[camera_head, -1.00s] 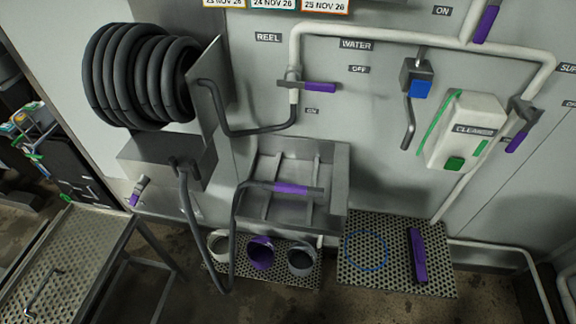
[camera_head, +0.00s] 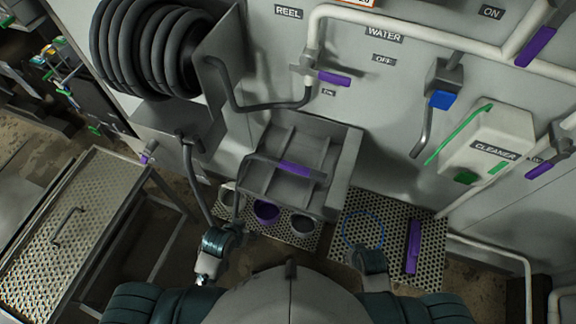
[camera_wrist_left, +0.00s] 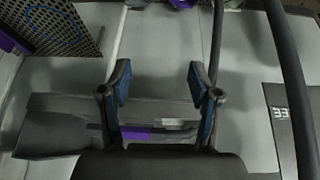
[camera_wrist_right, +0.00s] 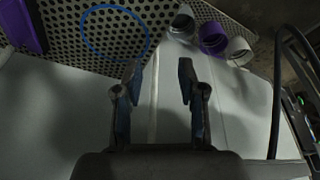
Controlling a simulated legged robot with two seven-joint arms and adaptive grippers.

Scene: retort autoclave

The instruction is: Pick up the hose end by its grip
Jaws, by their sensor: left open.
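The hose end lies across the top of a grey metal tray (camera_head: 262,185) on the wall. Its purple grip (camera_head: 295,169) faces up in the head view, with the dark hose running off to the left. My left gripper (camera_wrist_left: 155,80) is open and empty in its wrist view. A purple patch (camera_wrist_left: 135,134) shows low between its fingers, partly hidden by the gripper body; I cannot tell surely whether it is the grip. My right gripper (camera_wrist_right: 157,75) is open and empty, facing the wall and the floor mat. In the head view both arms show low, with their fingers not clear.
A coiled hose reel (camera_head: 150,50) hangs at upper left. A purple water lever (camera_head: 335,79) is above the tray. Several cups, one purple (camera_head: 266,211), stand below it. A perforated mat (camera_head: 390,215) holds a blue ring (camera_head: 362,229) and a purple bar (camera_head: 413,246). A perforated table (camera_head: 85,215) stands left.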

